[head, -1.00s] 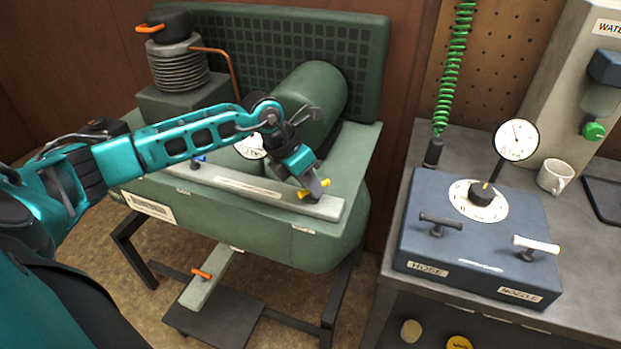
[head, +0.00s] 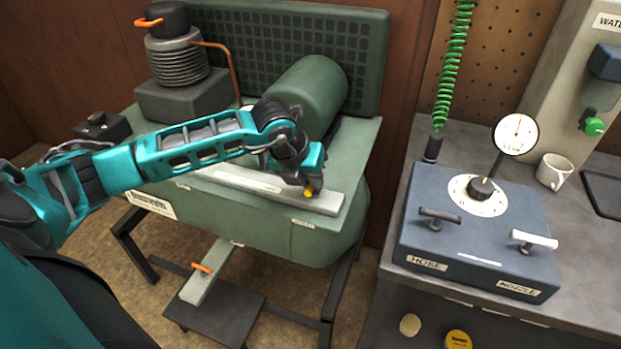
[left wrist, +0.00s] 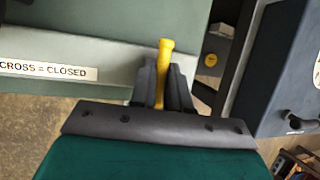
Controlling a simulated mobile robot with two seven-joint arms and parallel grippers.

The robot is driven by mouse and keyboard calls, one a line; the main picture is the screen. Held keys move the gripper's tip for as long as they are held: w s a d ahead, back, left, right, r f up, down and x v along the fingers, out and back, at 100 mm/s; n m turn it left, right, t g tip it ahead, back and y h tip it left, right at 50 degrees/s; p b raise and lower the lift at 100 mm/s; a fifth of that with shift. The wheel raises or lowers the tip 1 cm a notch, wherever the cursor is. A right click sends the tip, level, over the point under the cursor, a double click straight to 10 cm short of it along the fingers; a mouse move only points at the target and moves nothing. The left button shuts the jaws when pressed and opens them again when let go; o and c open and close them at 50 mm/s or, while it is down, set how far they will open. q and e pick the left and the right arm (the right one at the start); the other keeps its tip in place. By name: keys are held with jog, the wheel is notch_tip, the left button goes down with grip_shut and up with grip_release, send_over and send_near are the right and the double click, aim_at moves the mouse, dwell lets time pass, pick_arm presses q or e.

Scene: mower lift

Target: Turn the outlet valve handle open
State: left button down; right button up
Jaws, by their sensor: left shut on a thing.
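The yellow outlet valve handle (head: 309,190) is at the right end of the pale bar (head: 325,203) on the green compressor. My left gripper (head: 307,181) is shut on it from above and hides most of it in the head view. In the left wrist view the yellow handle (left wrist: 165,60) lies between the two dark fingers (left wrist: 165,87), with its rounded end sticking out beyond them. There it runs roughly at right angles to the label "CROSS = CLOSED" (left wrist: 48,70). My right gripper is in neither view.
The green tank (head: 308,95) stands just behind my left gripper. An orange-handled pedal (head: 202,268) is below. To the right, a bench carries a blue box (head: 470,245) with two handles, a gauge (head: 515,134) and a mug (head: 553,171). A gap separates bench and compressor.

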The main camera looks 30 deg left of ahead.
pick_arm(q)
jog(key=shift+s+d+f, duration=0.1)
jog(key=shift+d, duration=0.05)
jog(key=c, duration=1.1)
grip_release()
jog(key=shift+c, duration=0.2)
jog(key=v, duration=1.3)
